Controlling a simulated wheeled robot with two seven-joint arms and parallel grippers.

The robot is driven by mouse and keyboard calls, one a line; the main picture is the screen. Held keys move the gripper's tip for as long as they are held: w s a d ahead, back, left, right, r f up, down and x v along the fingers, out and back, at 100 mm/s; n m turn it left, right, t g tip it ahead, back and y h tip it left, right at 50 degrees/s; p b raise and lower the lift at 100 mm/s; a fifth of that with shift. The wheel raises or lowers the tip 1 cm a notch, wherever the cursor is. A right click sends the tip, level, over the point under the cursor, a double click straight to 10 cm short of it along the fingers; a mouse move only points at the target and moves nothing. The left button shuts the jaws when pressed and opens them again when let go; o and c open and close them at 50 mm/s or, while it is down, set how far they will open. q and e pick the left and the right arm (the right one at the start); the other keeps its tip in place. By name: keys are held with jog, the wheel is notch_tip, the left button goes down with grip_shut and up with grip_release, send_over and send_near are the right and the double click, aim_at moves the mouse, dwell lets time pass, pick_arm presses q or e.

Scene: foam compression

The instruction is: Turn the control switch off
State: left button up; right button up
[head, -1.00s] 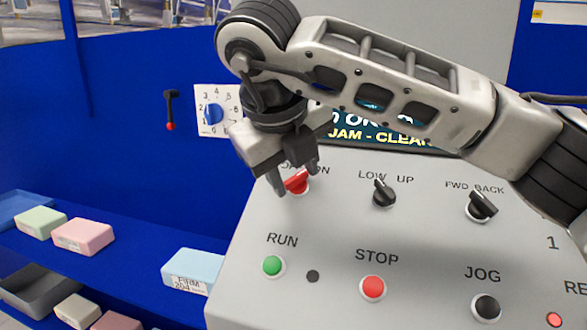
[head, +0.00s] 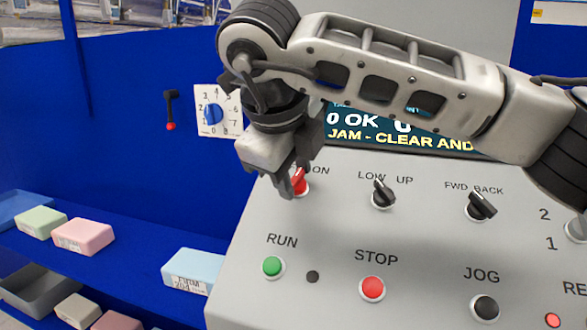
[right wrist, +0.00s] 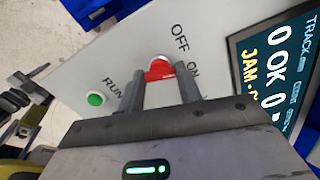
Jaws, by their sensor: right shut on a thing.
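The control switch (head: 299,184) is a red rotary knob in a pale ring, at the upper left of the grey sloping panel. My right gripper (head: 296,178) is shut on this knob from above. In the head view the knob stands nearly upright, and the gripper hides part of it and the OFF label. In the right wrist view the red knob (right wrist: 160,70) sits between the tips of the two fingers (right wrist: 162,82), with OFF and ON printed beside it. My left gripper is not in view.
Black LOW/UP (head: 383,194) and FWD/BACK (head: 480,206) knobs sit to the right. The green RUN (head: 272,265), red STOP (head: 372,288) and black JOG (head: 486,307) buttons lie below. A screen (head: 400,133) stands behind. Foam blocks (head: 83,236) lie on the blue shelf at left.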

jog(key=n+p, duration=0.1)
jog(key=n, duration=0.4)
jog(key=shift+r+n, duration=0.15)
jog(key=shift+n, duration=0.15)
jog(key=n+p, duration=0.1)
jog(key=n, duration=0.4)
jog(key=shift+p, duration=0.3)
jog(key=o, duration=1)
jog(key=b+v, duration=0.1)
jog(key=v, duration=1.5)
jog(key=shift+w, duration=0.1)
